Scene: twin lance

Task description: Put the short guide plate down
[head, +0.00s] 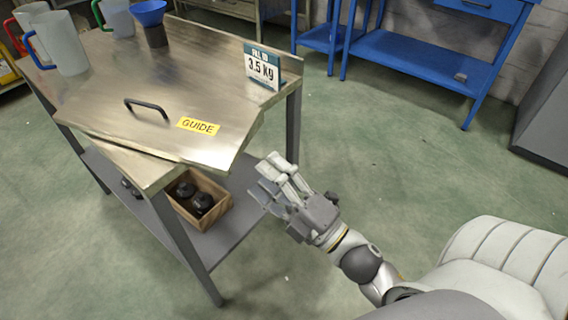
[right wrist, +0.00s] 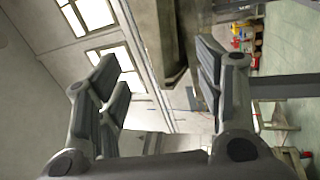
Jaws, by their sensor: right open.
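The guide plate (head: 110,118) is a flat metal sheet with a dark handle (head: 147,107) and a yellow "GUIDE" label (head: 198,126). It lies on the metal table (head: 140,168), slightly askew, with its near edge over the table's front edge. My right gripper (head: 270,180) is open and empty, to the right of the plate's near corner and apart from it. In the right wrist view its fingers (right wrist: 158,70) are spread, with a grey edge beyond them that I cannot identify as plate or table. My left gripper is not in view.
Jugs (head: 60,45) and a blue funnel (head: 149,12) stand at the back. A wooden box (head: 215,213) with dark round objects sits on the lower shelf. The floor (head: 400,160) to the right is clear.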

